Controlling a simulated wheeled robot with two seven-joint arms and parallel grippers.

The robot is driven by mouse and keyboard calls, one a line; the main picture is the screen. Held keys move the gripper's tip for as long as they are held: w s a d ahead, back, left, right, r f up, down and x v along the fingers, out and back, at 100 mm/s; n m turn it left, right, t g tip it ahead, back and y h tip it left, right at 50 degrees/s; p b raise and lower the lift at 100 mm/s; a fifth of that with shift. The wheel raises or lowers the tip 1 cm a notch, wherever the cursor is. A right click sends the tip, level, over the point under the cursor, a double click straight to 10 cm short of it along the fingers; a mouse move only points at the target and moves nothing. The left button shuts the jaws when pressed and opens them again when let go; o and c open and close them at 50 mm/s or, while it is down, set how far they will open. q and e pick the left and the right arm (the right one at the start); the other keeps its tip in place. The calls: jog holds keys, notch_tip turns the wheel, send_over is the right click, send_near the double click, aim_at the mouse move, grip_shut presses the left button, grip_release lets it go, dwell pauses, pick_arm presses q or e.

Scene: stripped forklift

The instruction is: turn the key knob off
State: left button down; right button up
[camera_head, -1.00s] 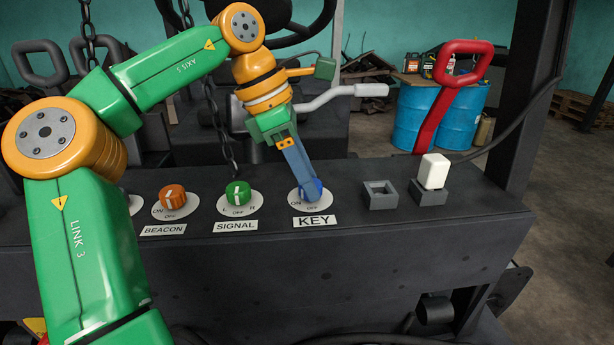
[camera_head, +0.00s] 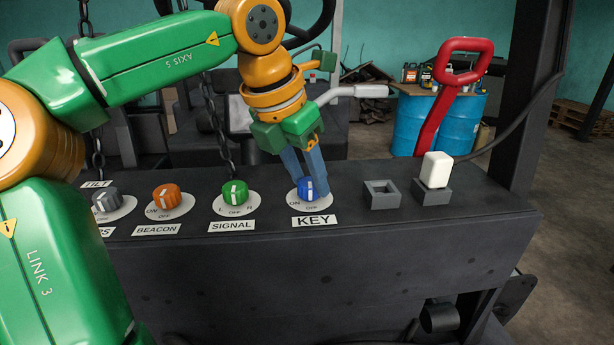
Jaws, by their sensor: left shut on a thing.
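The blue key knob (camera_head: 308,192) sits on a round white dial on the dark panel, above the KEY label (camera_head: 314,221). The dial has ON at its left and OFF at its front edge. The knob's white mark stands nearly upright in the picture; which end is the pointer I cannot tell. My left gripper (camera_head: 309,184) reaches down from behind, its blue-grey fingers shut on the knob. The knob's front face shows, while the finger contact behind it is partly hidden. My right gripper is out of view.
Left of the key are the green signal knob (camera_head: 235,192), orange beacon knob (camera_head: 166,197) and a grey knob (camera_head: 106,202). To the right are an empty square socket (camera_head: 381,195) and a white block switch (camera_head: 436,170). A red lever (camera_head: 446,100) stands behind.

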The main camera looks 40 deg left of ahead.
pick_arm(q)
jog(key=shift+f+n, duration=0.1)
jog(key=shift+n, duration=0.3)
jog(key=shift+c, duration=1.8)
grip_release()
jog(key=p+v, duration=0.1)
jog(key=v, duration=0.6)
